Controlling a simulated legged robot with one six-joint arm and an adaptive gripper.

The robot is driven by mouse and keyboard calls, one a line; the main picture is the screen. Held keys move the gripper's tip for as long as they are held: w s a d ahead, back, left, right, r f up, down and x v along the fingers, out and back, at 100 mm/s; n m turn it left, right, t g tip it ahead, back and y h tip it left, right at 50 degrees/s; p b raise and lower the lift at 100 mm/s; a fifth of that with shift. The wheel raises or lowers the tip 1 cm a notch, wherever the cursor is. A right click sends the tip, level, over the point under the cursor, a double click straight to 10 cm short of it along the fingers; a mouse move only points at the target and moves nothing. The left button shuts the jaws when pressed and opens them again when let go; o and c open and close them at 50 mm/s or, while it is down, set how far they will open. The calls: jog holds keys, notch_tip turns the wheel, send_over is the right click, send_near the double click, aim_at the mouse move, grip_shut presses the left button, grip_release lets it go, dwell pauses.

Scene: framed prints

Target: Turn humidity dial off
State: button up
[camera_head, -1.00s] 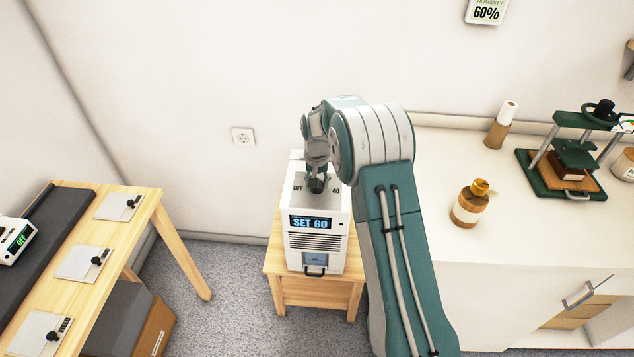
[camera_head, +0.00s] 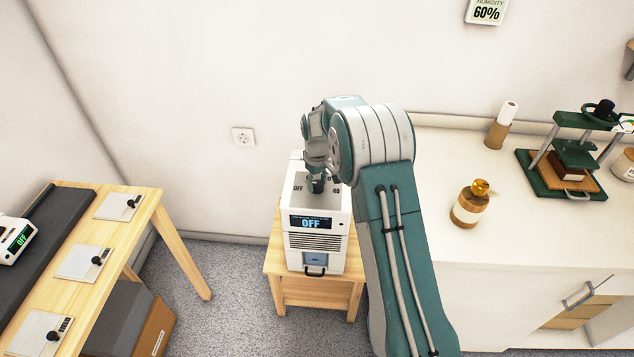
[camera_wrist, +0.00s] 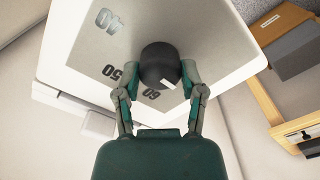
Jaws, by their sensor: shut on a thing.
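The white humidifier box (camera_head: 328,239) stands on a small wooden stand. Its front display (camera_head: 310,223) reads OFF. The black humidity dial (camera_wrist: 160,64) sits on the box's grey top plate, where 40, 50 and 60 show in the wrist view. A white pointer mark shows on the dial's near side. My gripper (camera_wrist: 160,82) has its two fingers on either side of the dial and is shut on it. In the head view my gripper (camera_head: 316,184) reaches down onto the box top and hides most of the dial.
A wooden table (camera_head: 150,215) with a dark belt and several small switch plates is at the left. A white counter (camera_head: 440,165) at the right bears a brown jar (camera_head: 468,208) and a green press (camera_head: 570,160). A wall sign (camera_head: 487,12) reads 60%.

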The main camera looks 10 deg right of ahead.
aim_at(316, 183)
jog(key=shift+f, duration=0.1)
dwell(0.4)
jog(key=o, duration=1.1)
jog(key=shift+o, duration=0.2)
jog(key=shift+r, duration=0.2)
notch_tip(316, 183, up, 12)
jog(key=shift+f, duration=0.2)
jog(key=shift+a, duration=0.1)
